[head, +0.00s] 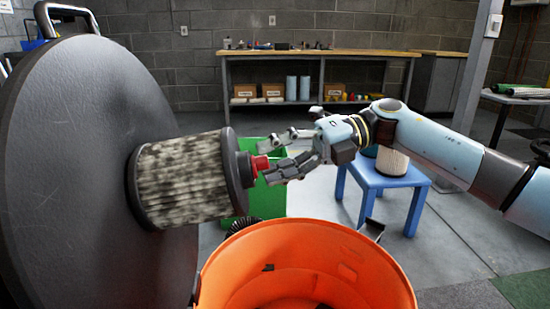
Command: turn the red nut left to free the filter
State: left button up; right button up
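The red nut (262,163) sits at the centre of the dark end cap on the right end of the filter (182,180). The filter is a pleated, grey-stained cylinder, lying sideways against a large dark round plate (60,150). My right gripper (268,161) reaches in from the right. Its fingers are spread, one above and one below, with the tips close to the nut. I cannot tell whether the tips touch it. My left gripper is not in view.
An orange bin (215,285) stands open below the filter and gripper. A green bin (268,203) is behind. A blue stool (385,180) at the right carries a clean pleated filter (392,162). A workbench (340,53) lines the back wall.

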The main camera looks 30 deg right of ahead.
jog(key=v, duration=1.2)
jog(key=shift+a, duration=0.1)
